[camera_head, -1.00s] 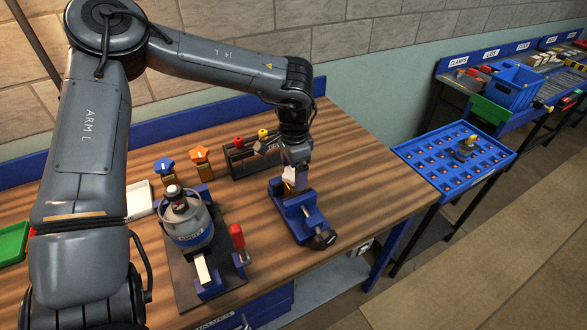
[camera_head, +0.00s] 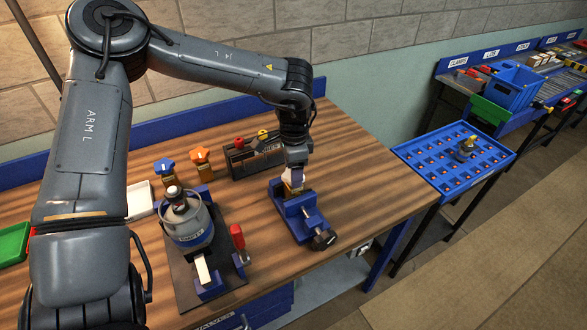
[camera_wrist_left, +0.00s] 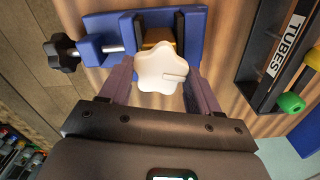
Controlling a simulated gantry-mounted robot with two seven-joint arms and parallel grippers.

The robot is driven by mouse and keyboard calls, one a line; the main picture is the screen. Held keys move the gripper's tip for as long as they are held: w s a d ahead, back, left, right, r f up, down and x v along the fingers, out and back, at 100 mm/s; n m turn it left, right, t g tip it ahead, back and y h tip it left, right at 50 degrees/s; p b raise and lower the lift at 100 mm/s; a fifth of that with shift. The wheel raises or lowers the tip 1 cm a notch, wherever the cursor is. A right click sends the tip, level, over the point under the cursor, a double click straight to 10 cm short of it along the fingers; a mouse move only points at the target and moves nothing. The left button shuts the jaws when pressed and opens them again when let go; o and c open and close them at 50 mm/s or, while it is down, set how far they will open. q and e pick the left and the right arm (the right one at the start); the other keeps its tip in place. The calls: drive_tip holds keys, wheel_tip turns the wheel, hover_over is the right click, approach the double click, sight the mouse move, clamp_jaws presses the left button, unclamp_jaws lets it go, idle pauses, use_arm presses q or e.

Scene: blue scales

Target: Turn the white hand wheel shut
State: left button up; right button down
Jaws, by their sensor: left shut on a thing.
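The white hand wheel (camera_wrist_left: 161,71) is a lobed knob on a brass body (camera_wrist_left: 160,36) clamped in a blue vise (camera_head: 303,221). In the left wrist view the wheel sits between the two fingers of my left gripper (camera_wrist_left: 157,88). The gripper is shut on the wheel. In the head view the gripper (camera_head: 295,172) points down over the vise and mostly hides the wheel (camera_head: 292,187). My right gripper is in neither view.
A dark rack marked TUBES (camera_wrist_left: 287,50) stands close beside the vise. Blue (camera_head: 164,167) and orange (camera_head: 200,156) hand wheels stand behind a gauge-like canister (camera_head: 188,222) on a dark plate. A blue tray (camera_head: 408,153) is off to the right. Bare wood lies right of the vise.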

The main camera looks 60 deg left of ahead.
use_arm(q)
drive_tip(key=m, duration=0.4)
drive_tip(key=shift+p, duration=0.35)
drive_tip(key=m, duration=0.4)
drive_tip(key=m+p, duration=0.1)
drive_tip(key=m, duration=0.2)
drive_tip(key=shift+m, duration=0.4)
drive_tip(key=m, duration=0.4)
drive_tip(key=shift+r+m+p, duration=0.1)
drive_tip(key=shift+m+p, duration=0.2)
drive_tip(key=shift+p, duration=0.05)
drive_tip(key=m, duration=0.4)
drive_tip(key=m+p, duration=0.1)
drive_tip(key=m, duration=0.7)
drive_tip(key=shift+m, duration=0.3)
drive_tip(key=shift+m+p, duration=0.3)
drive_tip(key=shift+m, duration=1.7)
